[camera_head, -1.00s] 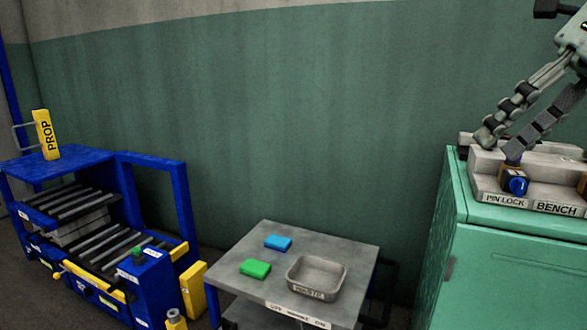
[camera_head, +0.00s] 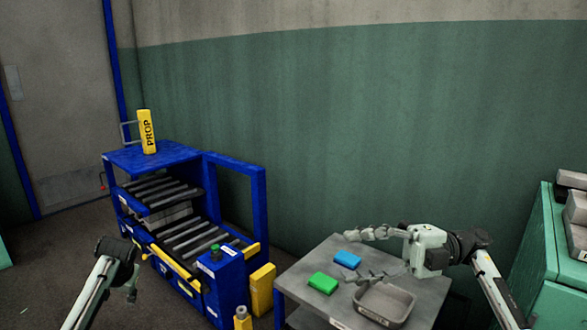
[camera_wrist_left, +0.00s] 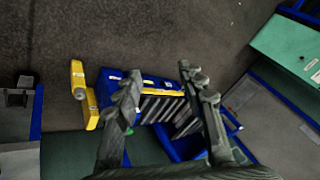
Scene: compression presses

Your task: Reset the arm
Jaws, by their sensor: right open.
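My left gripper (camera_head: 130,288) is at the lower left of the head view, in front of the blue roller press (camera_head: 265,215). In the left wrist view its two fingers (camera_wrist_left: 160,75) stand apart, with the press beyond them and nothing held between them. My right gripper (camera_head: 362,254) reaches in from the right over the grey table. Its fingers are spread apart, pointing left, and empty. They appear over the blue block (camera_head: 347,260) and the waste tray (camera_head: 400,297); contact cannot be told.
A green block (camera_head: 322,283) lies on the grey table (camera_head: 300,275). A yellow prop (camera_head: 147,131) stands on the press top. A teal cabinet (camera_head: 535,250) stands at the right. Open floor (camera_head: 60,260) lies to the left.

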